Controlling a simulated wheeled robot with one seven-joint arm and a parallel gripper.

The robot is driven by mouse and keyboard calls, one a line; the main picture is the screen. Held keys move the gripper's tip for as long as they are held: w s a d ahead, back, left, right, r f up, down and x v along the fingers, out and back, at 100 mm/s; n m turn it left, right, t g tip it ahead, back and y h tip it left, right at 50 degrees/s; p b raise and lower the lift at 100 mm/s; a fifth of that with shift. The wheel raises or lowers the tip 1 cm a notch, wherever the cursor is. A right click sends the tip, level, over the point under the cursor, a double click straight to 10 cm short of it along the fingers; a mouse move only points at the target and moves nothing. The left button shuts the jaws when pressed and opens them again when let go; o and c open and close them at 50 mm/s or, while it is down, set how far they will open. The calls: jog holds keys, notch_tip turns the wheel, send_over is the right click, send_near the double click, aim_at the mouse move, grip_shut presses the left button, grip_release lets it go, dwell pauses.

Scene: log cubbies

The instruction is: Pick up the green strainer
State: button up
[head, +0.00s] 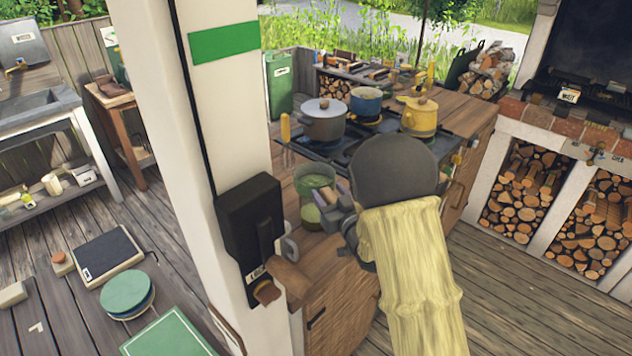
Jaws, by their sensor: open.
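A green bowl-shaped thing (314,175), which looks like the green strainer, sits at the left end of the wooden counter, just in front of the stove. A second, paler green round piece (311,214) shows just below it; I cannot tell whether it is part of the same thing. My gripper (335,207) is open, close to the right of these green things and partly in front of them. I cannot tell whether it touches them. My forearm and wrist hide the counter to the right.
A grey lidded pot (324,121), a blue pot (366,102) and a yellow pot (420,116) stand on the stove (343,146). A white post (225,120) with a black box (251,230) stands close on the left. A grey mug (289,248) is near the counter's front edge.

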jog(key=c, duration=1.1)
jog(key=shift+r, duration=0.1)
notch_tip(320, 180, up, 10)
jog(key=shift+f+b, duration=0.1)
jog(key=shift+b, duration=0.5)
